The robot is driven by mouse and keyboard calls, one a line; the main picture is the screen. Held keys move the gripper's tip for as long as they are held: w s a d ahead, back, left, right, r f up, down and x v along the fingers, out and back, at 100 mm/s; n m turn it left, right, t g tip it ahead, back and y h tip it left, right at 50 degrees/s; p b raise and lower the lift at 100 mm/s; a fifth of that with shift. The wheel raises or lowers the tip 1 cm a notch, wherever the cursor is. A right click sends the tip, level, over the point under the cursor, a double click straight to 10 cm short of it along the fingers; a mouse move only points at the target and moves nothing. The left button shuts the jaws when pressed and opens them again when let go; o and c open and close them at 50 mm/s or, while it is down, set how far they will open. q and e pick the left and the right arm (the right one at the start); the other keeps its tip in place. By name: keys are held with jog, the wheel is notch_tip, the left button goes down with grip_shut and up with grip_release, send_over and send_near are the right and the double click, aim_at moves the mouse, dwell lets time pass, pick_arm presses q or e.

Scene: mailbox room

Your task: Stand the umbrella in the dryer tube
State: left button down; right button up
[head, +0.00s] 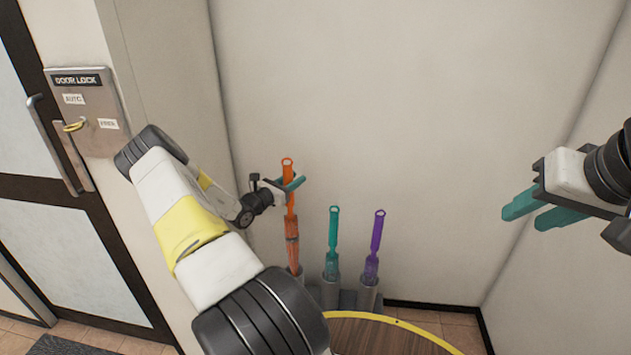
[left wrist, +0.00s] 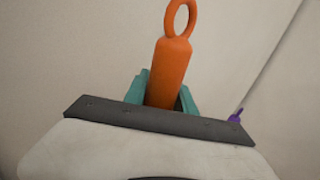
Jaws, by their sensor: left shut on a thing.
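An orange umbrella (head: 291,227) with a ring-topped handle stands upright against the pale wall. My left gripper (head: 291,183) is shut on its handle, just below the ring. In the left wrist view the orange handle (left wrist: 171,72) sits between the teal fingers, with the ring above them. The umbrella's lower end is at the mouth of the leftmost grey dryer tube (head: 296,271); most of that tube is hidden behind my left arm, and I cannot tell how deep the umbrella sits. My right gripper (head: 537,212) is open and empty in the air at the right.
A teal umbrella (head: 333,240) and a purple umbrella (head: 375,244) stand in the grey tubes (head: 330,293) and (head: 367,295) to the right. A yellow-edged round wooden surface (head: 385,338) is in front. A door with a lock panel (head: 88,110) is at left.

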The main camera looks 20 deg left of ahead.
pick_arm(q)
notch_tip(320, 180, up, 10)
dwell(0.6)
dwell(1.2)
